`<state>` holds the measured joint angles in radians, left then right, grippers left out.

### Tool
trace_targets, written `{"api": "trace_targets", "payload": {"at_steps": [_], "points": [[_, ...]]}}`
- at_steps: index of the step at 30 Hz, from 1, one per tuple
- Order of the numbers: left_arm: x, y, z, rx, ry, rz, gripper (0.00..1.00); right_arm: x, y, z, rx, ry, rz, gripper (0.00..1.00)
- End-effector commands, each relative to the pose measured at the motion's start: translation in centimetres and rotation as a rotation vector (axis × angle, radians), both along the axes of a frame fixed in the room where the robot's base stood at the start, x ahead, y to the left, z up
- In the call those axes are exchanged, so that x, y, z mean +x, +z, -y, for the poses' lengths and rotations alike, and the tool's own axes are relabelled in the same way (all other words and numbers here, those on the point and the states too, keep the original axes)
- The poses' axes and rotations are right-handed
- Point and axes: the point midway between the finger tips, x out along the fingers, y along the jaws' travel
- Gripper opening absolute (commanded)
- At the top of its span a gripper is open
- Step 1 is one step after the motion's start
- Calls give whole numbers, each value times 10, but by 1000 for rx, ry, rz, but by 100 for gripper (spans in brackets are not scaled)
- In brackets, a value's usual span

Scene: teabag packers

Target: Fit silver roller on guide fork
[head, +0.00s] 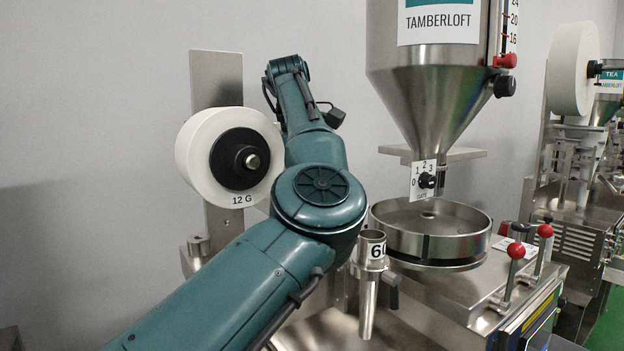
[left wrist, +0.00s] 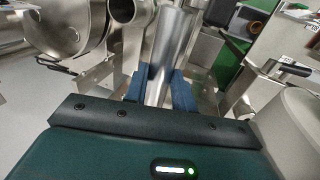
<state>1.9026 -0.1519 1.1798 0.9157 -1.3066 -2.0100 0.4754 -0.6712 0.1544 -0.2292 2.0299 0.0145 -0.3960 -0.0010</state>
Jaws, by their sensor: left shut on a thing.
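My left gripper (left wrist: 161,78) shows in the left wrist view, its two dark blue fingers closed on the sides of a shiny silver cylinder, the silver roller (left wrist: 170,42). The roller extends upward in the picture from between the fingers. In the head view my left arm reaches from the lower left up past the paper reel, and its gripper and the roller are hidden behind it. I cannot make out the guide fork for sure in either view. My right gripper is in neither view.
A white paper reel (head: 196,160) on a black hub stands left of my arm. To the right are a steel hopper (head: 425,85), a round pan (head: 440,240), a forming tube (head: 367,305) and red-knobbed levers (head: 516,250). Bent steel plates (left wrist: 95,78) lie close to the roller.

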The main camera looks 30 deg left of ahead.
Motion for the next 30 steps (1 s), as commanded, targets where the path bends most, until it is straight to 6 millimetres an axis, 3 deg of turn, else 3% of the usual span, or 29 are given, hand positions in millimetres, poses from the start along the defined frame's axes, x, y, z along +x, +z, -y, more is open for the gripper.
{"api": "trace_targets", "payload": {"at_steps": [19,20,30], "points": [[0,-17,0,0,0,0,0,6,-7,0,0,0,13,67],[0,-17,0,0,0,0,27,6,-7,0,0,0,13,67],[0,-16,0,1,1,0,51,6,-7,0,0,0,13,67]]}}
